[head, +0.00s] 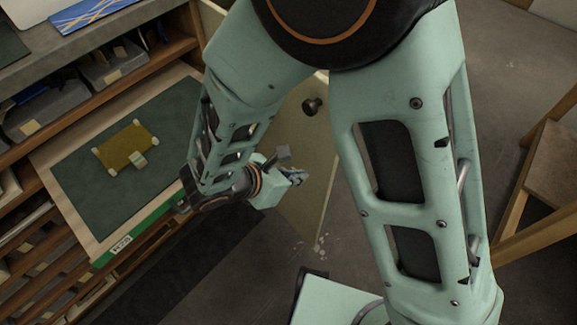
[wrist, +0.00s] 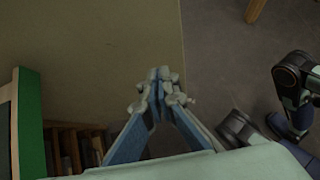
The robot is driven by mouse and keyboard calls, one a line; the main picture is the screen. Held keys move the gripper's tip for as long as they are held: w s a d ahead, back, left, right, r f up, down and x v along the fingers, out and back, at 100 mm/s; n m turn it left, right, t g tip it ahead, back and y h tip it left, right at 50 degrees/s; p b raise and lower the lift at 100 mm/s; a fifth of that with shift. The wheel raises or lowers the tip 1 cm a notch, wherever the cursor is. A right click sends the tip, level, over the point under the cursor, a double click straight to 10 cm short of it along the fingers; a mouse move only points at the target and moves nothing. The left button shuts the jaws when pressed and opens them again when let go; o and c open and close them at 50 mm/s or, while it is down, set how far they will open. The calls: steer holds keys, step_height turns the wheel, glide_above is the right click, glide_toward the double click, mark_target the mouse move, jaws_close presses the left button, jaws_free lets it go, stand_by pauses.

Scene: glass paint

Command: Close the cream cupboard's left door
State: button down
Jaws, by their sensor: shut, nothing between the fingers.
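The cream door (head: 305,150) stands open, swung out from the shelf unit, with a dark round knob (head: 312,106) on its face. My arm hides part of the door. My gripper (head: 298,177) is shut and empty, in front of the door's lower part on the knob side. In the wrist view, the closed fingertips (wrist: 162,90) overlap the lower corner of the door panel (wrist: 100,55), close to its free edge. I cannot tell whether they touch it. The cupboard's other door cannot be made out.
A pulled-out board with a green mat (head: 80,190) and a yellow piece (head: 125,147) juts from the shelves at left, beside my forearm. Its green front edge (wrist: 30,120) shows in the wrist view. A wooden stool (head: 545,185) stands at right. Grey floor (head: 500,60) is open between.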

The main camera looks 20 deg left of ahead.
mark_target(318, 166)
steer(key=shift+w+d+f, duration=0.1)
steer(key=shift+w+d, duration=0.25)
steer(key=shift+w, duration=0.3)
steer(key=shift+w+d, duration=0.35)
steer(key=shift+w, duration=0.25)
steer(key=shift+w+d+f, duration=0.1)
steer(key=shift+w+d, duration=0.25)
steer(key=shift+w, duration=0.3)
